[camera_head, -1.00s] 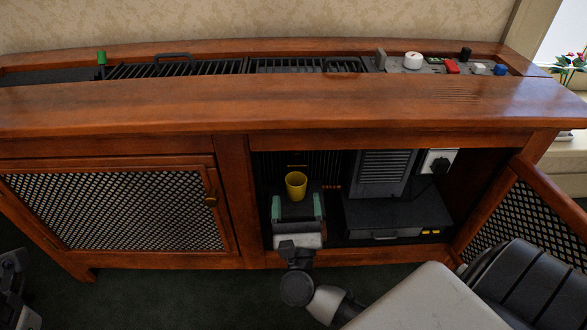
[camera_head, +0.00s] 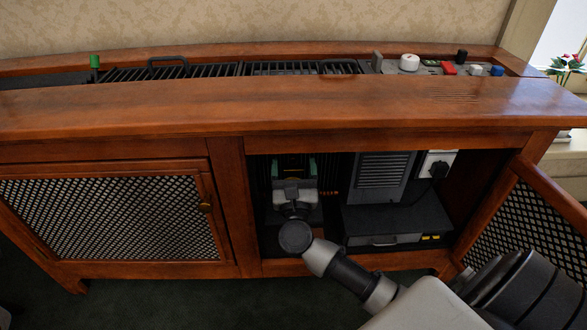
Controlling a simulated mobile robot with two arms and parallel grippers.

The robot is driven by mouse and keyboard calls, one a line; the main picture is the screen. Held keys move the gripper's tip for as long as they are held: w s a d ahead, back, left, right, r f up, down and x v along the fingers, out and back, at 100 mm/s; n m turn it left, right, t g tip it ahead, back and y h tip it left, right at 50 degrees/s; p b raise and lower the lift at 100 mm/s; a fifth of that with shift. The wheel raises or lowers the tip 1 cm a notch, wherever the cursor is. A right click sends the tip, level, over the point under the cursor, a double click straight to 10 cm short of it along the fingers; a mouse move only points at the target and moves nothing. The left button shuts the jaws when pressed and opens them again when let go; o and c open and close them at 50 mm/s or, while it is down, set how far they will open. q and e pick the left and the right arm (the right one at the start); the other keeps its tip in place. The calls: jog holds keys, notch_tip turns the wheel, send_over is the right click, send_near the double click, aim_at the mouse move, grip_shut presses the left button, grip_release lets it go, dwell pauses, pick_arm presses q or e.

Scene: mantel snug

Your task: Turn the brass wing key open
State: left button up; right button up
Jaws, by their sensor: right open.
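My right gripper (camera_head: 293,167) reaches into the open right compartment of the wooden cabinet (camera_head: 228,200). Its teal-padded fingers are open and point toward the dark back wall. My own wrist and hand cover most of what lies between and below the fingers. I cannot make out a brass wing key there; only a dim yellowish trace shows near the fingers. A small brass fitting (camera_head: 206,205) sits on the edge of the shut left mesh door, well left of the gripper. My left gripper is not in view.
A grey ribbed unit (camera_head: 381,174) stands right of my gripper, on a dark box (camera_head: 398,216). A white socket with a black plug (camera_head: 438,166) is at the compartment's right. The right mesh door (camera_head: 525,225) stands open beside my arm. The cabinet top overhangs the opening.

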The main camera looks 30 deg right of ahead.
jog(key=shift+c, duration=0.4)
jog(key=c, duration=0.9)
jog(key=shift+o, duration=0.2)
